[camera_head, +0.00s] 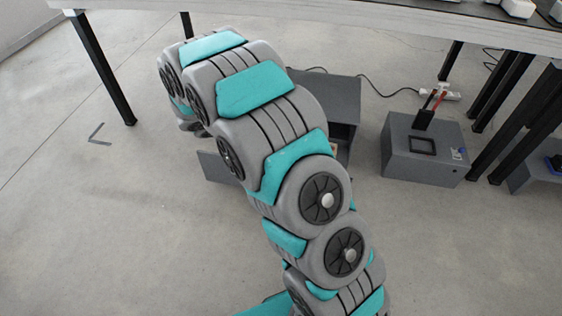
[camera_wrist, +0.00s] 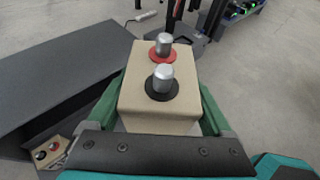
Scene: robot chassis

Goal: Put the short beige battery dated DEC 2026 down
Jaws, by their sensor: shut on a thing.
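A short beige battery (camera_wrist: 160,108) is in my gripper (camera_wrist: 158,112) in the wrist view, with green fingers pressed to its left and right sides. Its top has two silver terminal posts, one on a red ring and the nearer one on a black ring. I cannot see a date on it from here. In the head view my arm blocks the sight of my gripper and the battery.
A dark grey cabinet (camera_wrist: 55,75) stands left of the held battery, also seen behind my arm (camera_head: 340,95). Another beige battery (camera_wrist: 50,152) shows low at the left. A grey box (camera_head: 425,150) stands to the right. Open floor (camera_head: 110,230) lies left.

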